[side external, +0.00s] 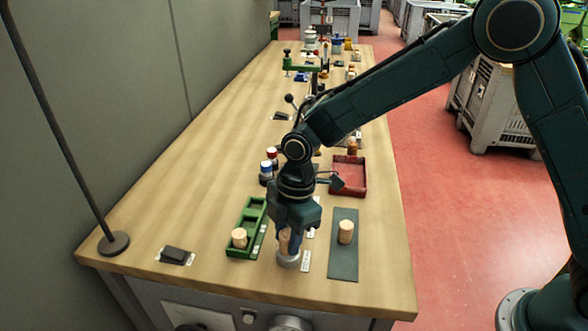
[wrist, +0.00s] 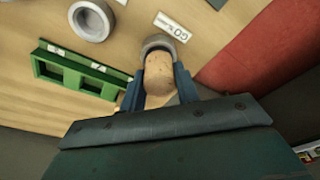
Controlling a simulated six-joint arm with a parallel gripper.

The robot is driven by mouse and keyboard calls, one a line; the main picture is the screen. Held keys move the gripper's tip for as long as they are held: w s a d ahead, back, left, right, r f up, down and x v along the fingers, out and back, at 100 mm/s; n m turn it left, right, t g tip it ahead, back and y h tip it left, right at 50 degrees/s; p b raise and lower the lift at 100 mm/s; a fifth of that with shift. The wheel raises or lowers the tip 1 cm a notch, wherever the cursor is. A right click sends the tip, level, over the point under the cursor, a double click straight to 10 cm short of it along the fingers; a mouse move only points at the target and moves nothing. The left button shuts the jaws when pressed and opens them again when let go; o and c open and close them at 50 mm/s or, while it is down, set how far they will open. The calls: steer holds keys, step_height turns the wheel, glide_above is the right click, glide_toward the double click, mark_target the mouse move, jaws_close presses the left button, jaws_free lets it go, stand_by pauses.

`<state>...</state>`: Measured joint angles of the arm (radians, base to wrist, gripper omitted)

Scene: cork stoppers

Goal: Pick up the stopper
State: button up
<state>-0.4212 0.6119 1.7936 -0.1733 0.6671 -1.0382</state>
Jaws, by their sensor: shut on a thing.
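My gripper (side external: 289,240) points down near the front of the bench, its blue fingers shut on a tan cork stopper (side external: 284,242). In the wrist view the stopper (wrist: 160,76) sits between the two fingers (wrist: 158,90). Its far end overlaps a grey round collar (wrist: 158,43). In the side view the collar (side external: 288,261) is directly under the stopper. I cannot tell whether the stopper is inside the collar or just above it. Another cork (side external: 239,238) stands in the green rack (side external: 247,215), and a third cork (side external: 346,231) stands on a dark mat (side external: 343,265).
A white label (side external: 306,260) lies beside the collar. A red tray (side external: 348,190) and small capped bottles (side external: 266,170) stand behind my gripper. A black block (side external: 175,255) lies at the left. Another grey ring (wrist: 92,20) shows in the wrist view. The bench's left front is mostly clear.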

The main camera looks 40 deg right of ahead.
mark_target(288, 233)
step_height(288, 233, up, 19)
steer(key=shift+r, duration=0.15)
stand_by(0.5)
steer(key=shift+d, duration=0.1)
stand_by(0.4)
steer(key=w+d+m, duration=0.5)
steer(key=d+m, duration=0.1)
steer(key=d, duration=0.4)
steer(key=w+d+f+m+t+h, duration=0.1)
steer(key=w+d+m, duration=0.4)
steer(key=d, duration=0.6)
steer(key=w+d+m, duration=0.5)
steer(key=d+m, duration=0.2)
steer(key=d, duration=0.3)
steer(key=shift+d+f+t+h, duration=0.2)
steer(key=shift+f+t+h, duration=0.1)
steer(key=shift+f+h, duration=0.1)
steer(key=shift+w, duration=0.1)
step_height(288, 233, down, 20)
steer(key=shift+r, duration=0.1)
